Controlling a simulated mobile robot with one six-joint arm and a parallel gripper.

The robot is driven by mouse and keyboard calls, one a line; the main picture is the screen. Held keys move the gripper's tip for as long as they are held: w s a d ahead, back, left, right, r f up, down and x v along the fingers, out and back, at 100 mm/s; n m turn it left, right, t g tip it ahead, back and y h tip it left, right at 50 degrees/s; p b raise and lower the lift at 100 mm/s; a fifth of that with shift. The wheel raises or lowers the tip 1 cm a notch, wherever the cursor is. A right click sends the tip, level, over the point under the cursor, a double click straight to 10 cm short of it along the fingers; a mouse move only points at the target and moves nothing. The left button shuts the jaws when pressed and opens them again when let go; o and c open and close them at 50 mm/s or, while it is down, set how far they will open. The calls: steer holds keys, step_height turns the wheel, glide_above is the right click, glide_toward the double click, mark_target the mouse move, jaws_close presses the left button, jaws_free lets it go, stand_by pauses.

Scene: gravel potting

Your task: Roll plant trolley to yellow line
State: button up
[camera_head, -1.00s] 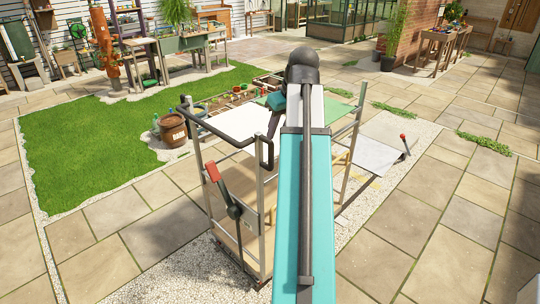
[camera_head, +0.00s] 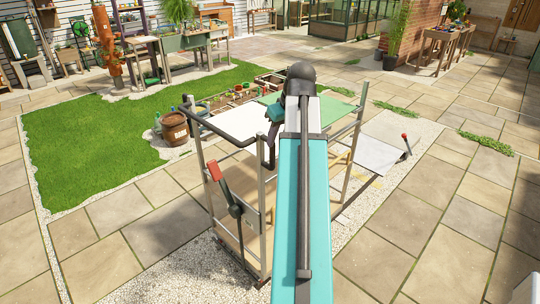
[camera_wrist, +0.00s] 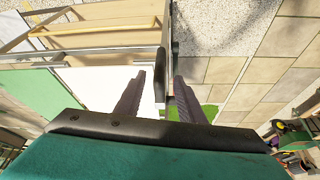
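The plant trolley (camera_head: 262,222) is a metal frame with wooden shelves, a white sheet and a green sheet on top, a black handle (camera_head: 268,150) and a red-gripped lever (camera_head: 214,171). It stands upright in front of me. In the head view my arm hides part of it, and my gripper (camera_head: 272,135) is a small dark shape beside the handle. In the wrist view my gripper (camera_wrist: 160,82) has its fingers apart, with the black handle (camera_wrist: 160,65) between the tips. I cannot tell whether they touch it. A faint yellow mark (camera_head: 376,182) shows on the gravel; no clear line is visible.
A grey ramp-like panel (camera_head: 376,155) lies right of the trolley with a red-topped lever (camera_head: 404,138). Lawn (camera_head: 90,150) and a brown barrel (camera_head: 174,128) are on the left. Open stone paving (camera_head: 440,230) lies to the right.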

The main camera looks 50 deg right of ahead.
mark_target(274, 149)
steer(key=shift+p+x, duration=0.95)
steer(key=shift+x, duration=3.9)
